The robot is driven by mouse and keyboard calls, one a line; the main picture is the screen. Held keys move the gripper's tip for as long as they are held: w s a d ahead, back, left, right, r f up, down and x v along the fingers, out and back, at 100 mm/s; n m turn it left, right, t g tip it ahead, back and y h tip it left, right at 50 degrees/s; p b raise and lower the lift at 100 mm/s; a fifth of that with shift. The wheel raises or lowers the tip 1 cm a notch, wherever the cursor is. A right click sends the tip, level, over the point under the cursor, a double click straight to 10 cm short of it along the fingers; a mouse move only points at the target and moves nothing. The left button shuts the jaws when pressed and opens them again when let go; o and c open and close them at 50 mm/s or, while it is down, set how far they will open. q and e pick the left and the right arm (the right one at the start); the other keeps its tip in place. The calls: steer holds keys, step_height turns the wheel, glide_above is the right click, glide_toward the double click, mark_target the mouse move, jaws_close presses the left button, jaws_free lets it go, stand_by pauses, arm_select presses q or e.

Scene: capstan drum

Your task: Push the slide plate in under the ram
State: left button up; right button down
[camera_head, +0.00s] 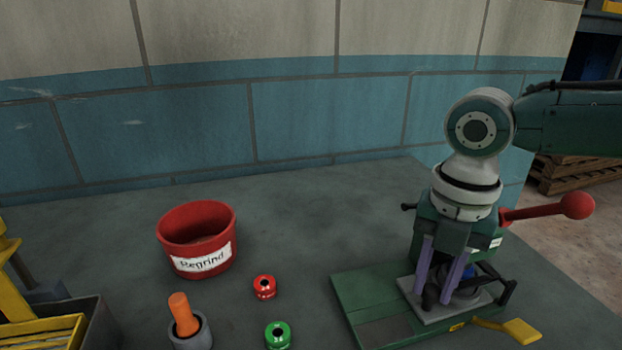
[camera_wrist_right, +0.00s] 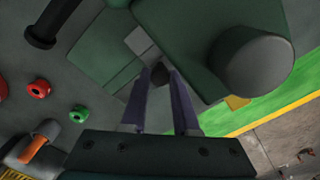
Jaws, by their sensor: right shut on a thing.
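The press has a green base (camera_head: 365,300) and a lever with a red ball (camera_head: 577,206). The light grey slide plate (camera_head: 418,304) lies low on the base. It also shows in the wrist view (camera_wrist_right: 138,40). My right gripper (camera_head: 435,297) points down over the plate, its purple fingers shut on a small dark knob at the plate. The knob (camera_wrist_right: 158,75) sits between the fingertips in the wrist view. A blue part (camera_head: 470,280) shows behind the fingers. The ram is hidden by my wrist and fingers, so I cannot tell how far under it the plate is. My left gripper is out of view.
A red bucket labelled Regrind (camera_head: 197,245), a red ring piece (camera_head: 264,287), a green one (camera_head: 278,334) and a grey cup with an orange handle (camera_head: 184,315) stand left of the press. A yellow lever (camera_head: 520,330) sticks out at its front right. The table's back middle is clear.

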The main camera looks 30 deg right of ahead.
steer(key=shift+d, duration=0.15)
steer(key=c, duration=0.7)
jaws_free()
steer(key=shift+s+d, duration=0.1)
steer(key=shift+o, duration=0.2)
steer(key=shift+r, duration=0.3)
step_height(320, 180, up, 9)
steer(key=p, duration=0.1)
steer(key=shift+r, duration=0.15)
